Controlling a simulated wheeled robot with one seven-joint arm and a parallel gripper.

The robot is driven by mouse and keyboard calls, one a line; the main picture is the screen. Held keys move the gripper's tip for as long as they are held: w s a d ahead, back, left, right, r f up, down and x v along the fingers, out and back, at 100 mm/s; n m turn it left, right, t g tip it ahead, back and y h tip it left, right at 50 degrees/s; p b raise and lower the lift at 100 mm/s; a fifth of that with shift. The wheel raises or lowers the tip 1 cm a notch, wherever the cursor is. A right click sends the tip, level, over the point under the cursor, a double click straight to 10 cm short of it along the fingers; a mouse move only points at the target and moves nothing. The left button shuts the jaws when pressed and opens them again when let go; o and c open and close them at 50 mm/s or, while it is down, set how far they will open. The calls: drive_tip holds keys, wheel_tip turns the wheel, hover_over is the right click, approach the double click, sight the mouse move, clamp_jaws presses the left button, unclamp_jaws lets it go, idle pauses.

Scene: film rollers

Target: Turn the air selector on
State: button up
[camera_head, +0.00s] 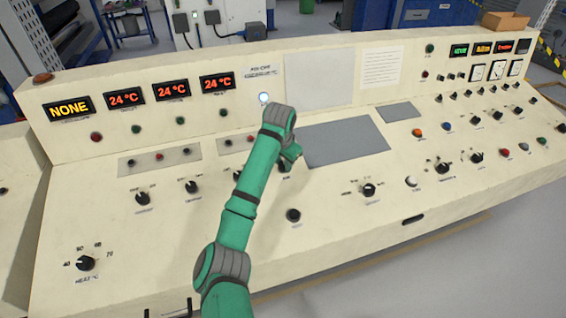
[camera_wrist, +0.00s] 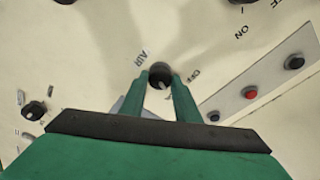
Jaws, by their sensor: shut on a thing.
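The air selector is a round black knob (camera_wrist: 160,72) on the cream panel, at the centre of the wrist view. The word AIR is printed to its upper left there and OFF to its right. A pale mark shows on its lower side; its exact pointing is hard to tell. My gripper (camera_wrist: 160,80) is shut on the knob, one green finger on each side. In the head view my gripper (camera_head: 289,158) is at the sloping desk, left of the large grey plate, and my arm and gripper mostly hide the knob.
Another black knob (camera_wrist: 34,111) lies to the left in the wrist view. A grey strip (camera_wrist: 224,106) with red and dark buttons lies to the right. In the head view, a grey plate (camera_head: 345,141) is right of my gripper and a display reading NONE (camera_head: 68,108) is at the left.

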drive_tip(key=shift+m, duration=0.9)
drive_tip(key=o, duration=1)
drive_tip(key=shift+o, duration=0.2)
drive_tip(key=shift+r, duration=0.15)
drive_tip(key=v, duration=1)
drive_tip(key=shift+a+r, duration=0.2)
drive_tip(key=shift+r, duration=0.1)
